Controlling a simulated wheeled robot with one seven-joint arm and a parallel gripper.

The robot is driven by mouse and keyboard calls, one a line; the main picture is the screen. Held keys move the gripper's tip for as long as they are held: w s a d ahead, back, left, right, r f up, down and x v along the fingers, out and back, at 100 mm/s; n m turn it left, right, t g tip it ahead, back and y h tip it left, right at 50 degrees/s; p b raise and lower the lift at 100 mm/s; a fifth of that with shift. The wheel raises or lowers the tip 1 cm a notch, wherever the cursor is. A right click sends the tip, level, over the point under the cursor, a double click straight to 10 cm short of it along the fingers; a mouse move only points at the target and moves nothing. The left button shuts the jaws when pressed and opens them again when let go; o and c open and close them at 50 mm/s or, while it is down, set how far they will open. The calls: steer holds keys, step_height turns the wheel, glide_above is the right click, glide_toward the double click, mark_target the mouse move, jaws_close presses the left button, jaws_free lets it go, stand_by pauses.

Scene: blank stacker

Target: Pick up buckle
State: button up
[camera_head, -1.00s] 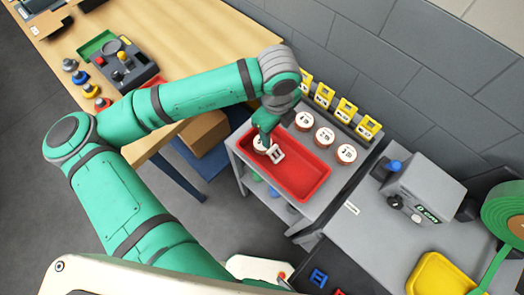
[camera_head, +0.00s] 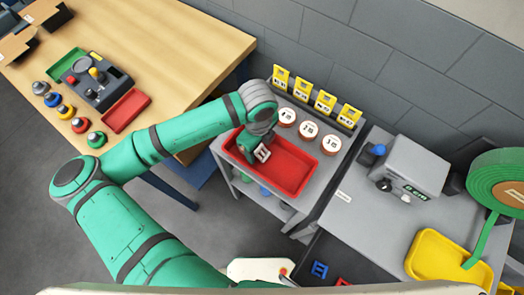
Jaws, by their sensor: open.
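My gripper (camera_head: 263,154) is at the left part of the red tray (camera_head: 293,182) on the grey cart. Its pale jaws stand apart, and I see nothing held between them. I cannot tell its height above the tray floor. A small blue buckle-like piece (camera_head: 319,269) and a red one (camera_head: 343,283) lie in a dark area at the bottom edge. The red one is partly cut off, and both are too small to identify surely. My wrist hides part of the tray's left end.
Three white-topped round pieces (camera_head: 308,131) stand behind the tray, before a row of yellow tags (camera_head: 325,101). A grey device (camera_head: 405,170), yellow tray (camera_head: 448,261) and green reel (camera_head: 497,183) are at right. A wooden table (camera_head: 195,40) stands left.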

steer(key=shift+f, duration=0.55)
steer(key=shift+a, duration=0.1)
steer(key=c, duration=1.2)
steer(key=shift+s+r, duration=0.1)
